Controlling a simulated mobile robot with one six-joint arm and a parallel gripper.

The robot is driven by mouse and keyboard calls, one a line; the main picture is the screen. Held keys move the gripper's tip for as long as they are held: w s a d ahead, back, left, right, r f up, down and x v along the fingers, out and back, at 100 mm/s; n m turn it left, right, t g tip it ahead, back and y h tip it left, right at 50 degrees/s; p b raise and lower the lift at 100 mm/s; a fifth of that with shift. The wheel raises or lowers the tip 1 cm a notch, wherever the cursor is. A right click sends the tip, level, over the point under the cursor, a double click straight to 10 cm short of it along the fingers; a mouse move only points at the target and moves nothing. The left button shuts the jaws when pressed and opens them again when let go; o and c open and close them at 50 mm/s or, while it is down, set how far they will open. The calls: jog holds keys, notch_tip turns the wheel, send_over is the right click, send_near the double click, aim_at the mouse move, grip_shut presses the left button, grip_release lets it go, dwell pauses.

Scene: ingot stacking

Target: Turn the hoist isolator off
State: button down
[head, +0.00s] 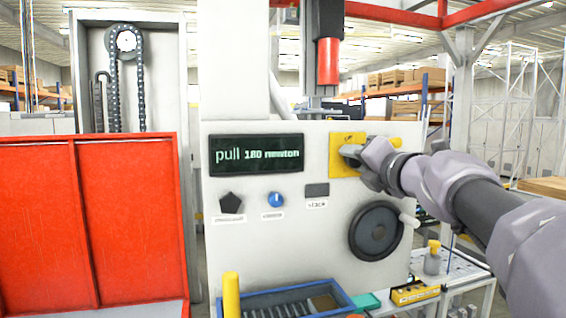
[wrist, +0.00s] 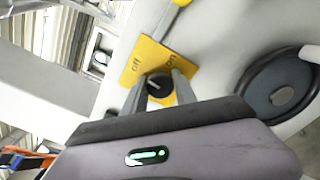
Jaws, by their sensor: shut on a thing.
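The hoist isolator is a yellow plate (head: 346,139) with a dark rotary knob, high on the right of the white panel in the head view. The plate (wrist: 150,58) also shows in the wrist view, with OFF printed on its left part and ON on its right. My gripper (head: 352,153) reaches in from the right and covers most of the knob. In the wrist view, the fingers of my gripper (wrist: 160,84) stand on either side of the black knob (wrist: 159,88) and are shut on it. A pale mark shows on the knob; its exact direction is hard to tell.
The white panel (head: 300,235) carries a display (head: 256,154) reading "pull 180 newton", a blue knob (head: 276,200), a black pentagonal knob (head: 231,203) and a dark handwheel (head: 376,231) below my arm. A red barrier (head: 125,220) stands left. A blue tray (head: 347,299) lies below.

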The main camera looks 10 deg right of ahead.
jog(key=shift+n, duration=0.3)
dwell(0.4)
jog(key=c, duration=1)
grip_release()
